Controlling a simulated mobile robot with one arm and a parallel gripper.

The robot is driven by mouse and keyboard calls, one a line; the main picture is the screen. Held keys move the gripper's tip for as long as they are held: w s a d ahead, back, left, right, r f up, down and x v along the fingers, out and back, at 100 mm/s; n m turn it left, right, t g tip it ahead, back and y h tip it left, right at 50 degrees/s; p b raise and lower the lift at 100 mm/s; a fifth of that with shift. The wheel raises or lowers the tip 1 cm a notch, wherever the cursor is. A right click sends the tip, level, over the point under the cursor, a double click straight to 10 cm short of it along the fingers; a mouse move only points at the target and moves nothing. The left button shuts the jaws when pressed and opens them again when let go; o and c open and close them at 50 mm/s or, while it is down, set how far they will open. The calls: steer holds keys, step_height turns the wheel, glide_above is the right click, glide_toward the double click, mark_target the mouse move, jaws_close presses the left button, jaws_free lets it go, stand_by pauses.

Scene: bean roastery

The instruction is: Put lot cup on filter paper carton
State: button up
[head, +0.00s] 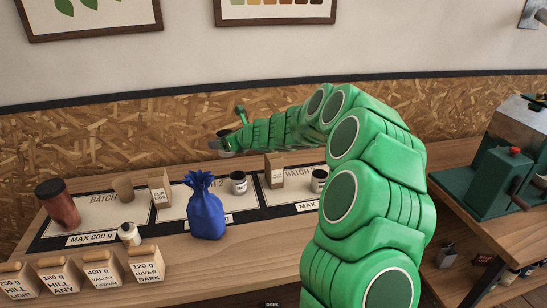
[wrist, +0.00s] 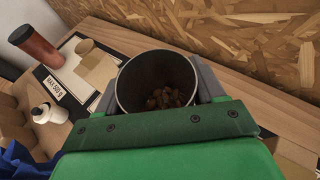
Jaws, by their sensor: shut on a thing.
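My gripper (wrist: 162,95) is shut on a round dark cup (wrist: 135,82), the likely lot cup, with brown beans in its bottom. In the head view my gripper (head: 222,145) is above the back of the table, near the chipboard wall, and the cup is mostly hidden. A tan carton (head: 275,170) stands on the middle-right mat; its label is too small to read, so I cannot tell if it is the filter paper carton. Another carton (head: 159,188) reads "CUP LIDS"; a tan carton also shows in the wrist view (wrist: 100,72).
A blue bag (head: 206,208) stands at the front of the mats. Near it are small jars (head: 239,183) (head: 129,234), a brown cup (head: 123,189) and a reddish canister (head: 58,205). Labelled bean bags (head: 104,275) line the front left. A green machine (head: 505,165) is at right.

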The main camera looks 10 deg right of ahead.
steer(key=w+d+v, duration=0.2)
steer(key=v, duration=0.8)
steer(key=w+d+v, duration=0.1)
steer(key=d+v, duration=0.1)
steer(key=v, duration=0.8)
glide_above(271, 155)
steer(key=f, duration=0.8)
steer(key=shift+s+f, duration=0.25)
steer(key=shift+f, duration=0.15)
steer(key=shift+w+f, duration=0.3)
steer(key=shift+f, duration=1.65)
steer(key=shift+f, duration=0.15)
steer(key=o, duration=1.2)
